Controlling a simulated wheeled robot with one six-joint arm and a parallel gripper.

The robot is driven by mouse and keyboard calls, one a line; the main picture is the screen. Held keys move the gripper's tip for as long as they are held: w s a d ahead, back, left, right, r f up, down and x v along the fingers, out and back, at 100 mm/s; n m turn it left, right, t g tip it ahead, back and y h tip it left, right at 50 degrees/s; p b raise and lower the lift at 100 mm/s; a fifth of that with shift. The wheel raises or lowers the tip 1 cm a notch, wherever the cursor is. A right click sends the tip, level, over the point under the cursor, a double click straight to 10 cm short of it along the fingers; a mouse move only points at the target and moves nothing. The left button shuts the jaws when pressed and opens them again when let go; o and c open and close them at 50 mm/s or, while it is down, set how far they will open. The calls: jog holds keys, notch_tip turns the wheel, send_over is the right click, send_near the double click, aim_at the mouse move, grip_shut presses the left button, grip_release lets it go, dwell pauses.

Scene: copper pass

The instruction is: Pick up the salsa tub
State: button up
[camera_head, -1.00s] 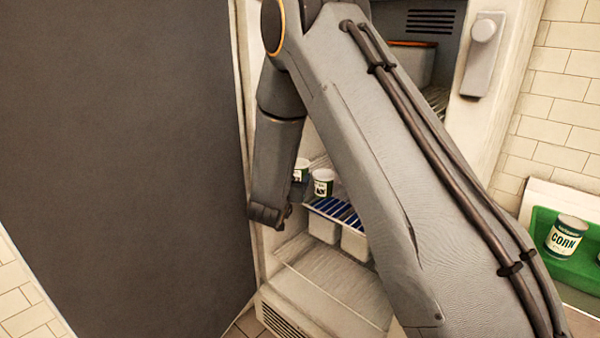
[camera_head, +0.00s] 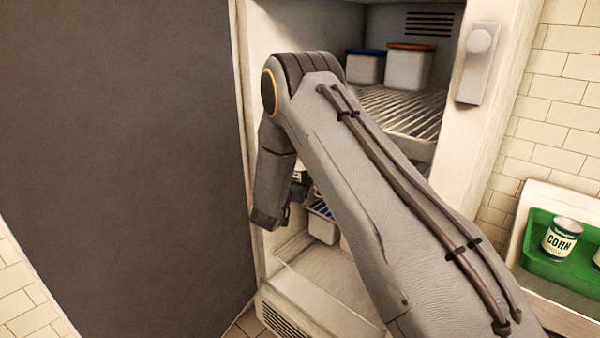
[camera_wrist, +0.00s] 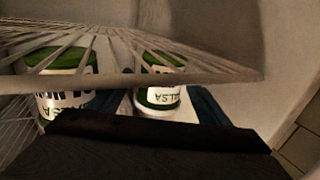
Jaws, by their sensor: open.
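In the wrist view two white tubs with green lids and upside-down SALSA lettering show behind the bars of a wire shelf: one salsa tub (camera_wrist: 66,84) at left, another salsa tub (camera_wrist: 160,95) near the middle. In the head view only a sliver of one salsa tub (camera_head: 300,174) shows between my wrist and forearm; the rest is hidden. My gripper (camera_head: 284,216) is open, pointing down by the left side of the fridge opening, close to the tubs and apart from them. A dark part of mine fills the bottom of the wrist view.
The wire shelf edge (camera_wrist: 130,80) crosses in front of the tubs. A blue-lidded container (camera_head: 366,68) and an orange-lidded one (camera_head: 408,70) stand on the upper shelf. A grey door (camera_head: 120,150) stands at left. A corn can (camera_head: 562,240) sits in a green tray (camera_head: 545,268) at right.

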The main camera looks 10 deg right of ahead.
jog(key=shift+w+d, duration=0.15)
jog(key=shift+w, duration=0.15)
jog(key=shift+c, duration=0.5)
jog(key=c, duration=1.1)
jog(key=shift+c, duration=1.2)
jog(key=shift+r, duration=0.15)
